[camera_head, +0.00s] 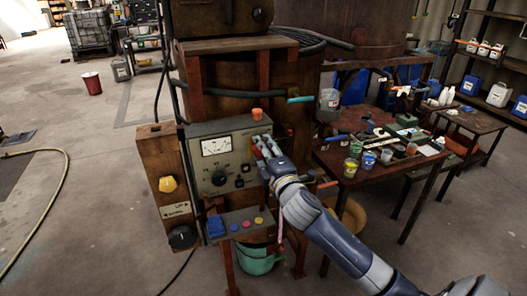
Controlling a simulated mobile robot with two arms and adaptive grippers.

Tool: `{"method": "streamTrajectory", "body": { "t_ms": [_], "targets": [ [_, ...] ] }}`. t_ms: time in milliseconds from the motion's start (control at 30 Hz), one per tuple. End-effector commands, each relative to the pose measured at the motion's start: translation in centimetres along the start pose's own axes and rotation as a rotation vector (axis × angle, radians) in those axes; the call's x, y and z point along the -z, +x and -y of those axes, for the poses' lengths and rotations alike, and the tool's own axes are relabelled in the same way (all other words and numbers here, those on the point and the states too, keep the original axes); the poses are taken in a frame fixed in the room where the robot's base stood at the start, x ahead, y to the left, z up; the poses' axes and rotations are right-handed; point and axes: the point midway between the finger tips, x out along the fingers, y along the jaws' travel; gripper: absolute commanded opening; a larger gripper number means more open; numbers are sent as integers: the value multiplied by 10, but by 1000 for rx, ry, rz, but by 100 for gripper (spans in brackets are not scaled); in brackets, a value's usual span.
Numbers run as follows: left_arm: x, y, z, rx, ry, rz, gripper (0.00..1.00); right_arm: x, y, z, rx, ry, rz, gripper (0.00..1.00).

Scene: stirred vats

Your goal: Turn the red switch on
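A grey-green control panel (198,132) with a white meter (215,146) and a black knob (218,178) is mounted at the front of the brown vat stand. My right gripper (265,146), on the arm from the lower right, is at the panel's right part, its fingertips at or very close to the panel face. A little red shows around the fingers; I cannot tell whether it is the red switch or part of the gripper. The switch is otherwise hidden or too small to make out. Whether the fingers are open or shut is unclear. My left gripper is out of view.
Left of the panel stands a brown post with a yellow knob (167,184) and a black knob (181,237). A cluttered table (345,176) stands close on the right. Floor at left is mostly clear.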

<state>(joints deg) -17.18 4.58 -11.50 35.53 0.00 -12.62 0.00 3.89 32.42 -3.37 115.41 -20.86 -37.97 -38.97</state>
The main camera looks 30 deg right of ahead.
Motion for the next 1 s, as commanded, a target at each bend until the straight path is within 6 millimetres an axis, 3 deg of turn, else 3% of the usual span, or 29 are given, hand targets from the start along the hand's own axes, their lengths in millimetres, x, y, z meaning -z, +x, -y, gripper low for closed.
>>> {"method": "streamTrajectory", "body": {
  "t_ms": [100, 133, 200, 667, 1000],
  "targets": [
    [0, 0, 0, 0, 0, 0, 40, 0, 0, 0, 1, 3, 0, 17],
    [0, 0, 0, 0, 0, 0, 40, 0, 0, 0, 1, 3, 0, 45],
    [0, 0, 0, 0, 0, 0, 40, 0, 0, 0, 1, 2, 0, 61],
    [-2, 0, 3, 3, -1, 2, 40, 0, -6, 1, 1, 0, -1, 61],
    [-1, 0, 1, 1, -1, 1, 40, 0, -63, 2, 3, 1, -1, 61]
  ]
}}
